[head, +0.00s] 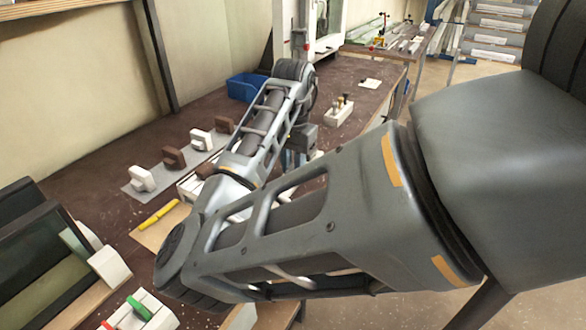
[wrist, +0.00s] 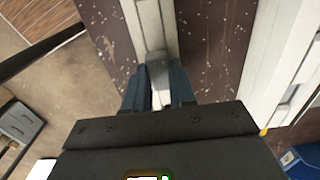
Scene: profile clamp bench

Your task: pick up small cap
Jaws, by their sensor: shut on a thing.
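My gripper (wrist: 158,92) points down at the bench with its two dark blue fingers close together. They are shut on a small pale grey piece (wrist: 157,74), which I take to be the small cap. The piece is largely hidden between the fingers. It lines up with the end of a long white profile (wrist: 148,28) below; I cannot tell whether they touch. In the head view the gripper (head: 290,158) is mostly hidden behind my arm, and the cap cannot be made out.
White and brown blocks (head: 173,157) stand in a row on a grey strip. A yellow tool (head: 159,215), blue bin (head: 246,87) and pale holder with small tools (head: 339,112) are on the brown bench (head: 334,75). Dark frames (head: 40,235) stand front left.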

